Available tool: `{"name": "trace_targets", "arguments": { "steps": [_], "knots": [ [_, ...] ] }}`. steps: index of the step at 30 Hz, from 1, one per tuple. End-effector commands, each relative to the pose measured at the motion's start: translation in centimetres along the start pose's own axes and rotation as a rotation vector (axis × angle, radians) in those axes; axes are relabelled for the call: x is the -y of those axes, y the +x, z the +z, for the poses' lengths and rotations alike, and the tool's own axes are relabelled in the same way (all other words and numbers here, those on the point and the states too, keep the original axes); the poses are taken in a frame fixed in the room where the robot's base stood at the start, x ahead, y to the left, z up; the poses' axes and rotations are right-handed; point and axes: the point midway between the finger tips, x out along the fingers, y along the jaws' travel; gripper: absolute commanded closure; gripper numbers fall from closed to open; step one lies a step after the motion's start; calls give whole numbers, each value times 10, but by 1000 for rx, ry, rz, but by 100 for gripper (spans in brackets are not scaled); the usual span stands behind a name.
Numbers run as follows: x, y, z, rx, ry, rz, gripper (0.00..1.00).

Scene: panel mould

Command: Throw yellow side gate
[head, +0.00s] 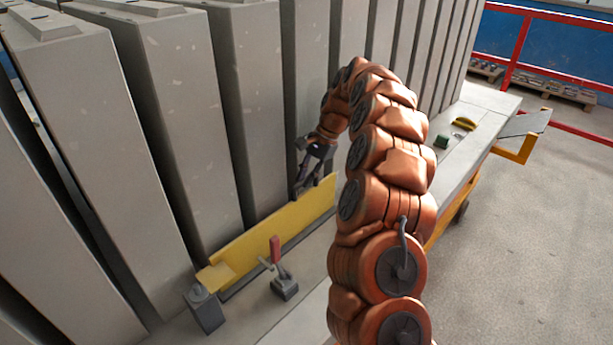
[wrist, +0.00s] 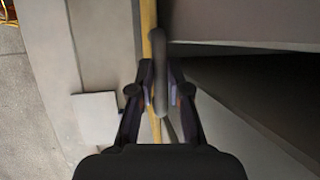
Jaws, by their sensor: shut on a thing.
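The yellow side gate (head: 281,228) is a long upright strip along the foot of the tall grey panels in the head view. In the wrist view it is a thin yellow line (wrist: 149,18) running up the picture. My gripper (head: 303,187) points down at the gate's far right part. In the wrist view my gripper (wrist: 160,88) is shut on a grey round-ended bar (wrist: 158,52), which stands right beside the yellow line. I cannot tell whether the bar is fixed to the gate.
Tall grey panels (head: 178,130) stand in a row behind the gate, with dark gaps between them. A red-handled clamp (head: 276,252) and a grey block (head: 203,308) stand in front of it. A green block (head: 441,141) lies farther along the ledge. Open floor (head: 545,240) lies right.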

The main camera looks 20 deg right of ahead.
Motion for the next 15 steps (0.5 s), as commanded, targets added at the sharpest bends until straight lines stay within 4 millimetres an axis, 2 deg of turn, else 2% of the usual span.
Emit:
{"name": "trace_targets", "arguments": {
  "steps": [8,15],
  "knots": [
    [-11,1,1,0,-20,-45,100],
    [-30,1,1,1,-53,-125,100]
  ]
}}
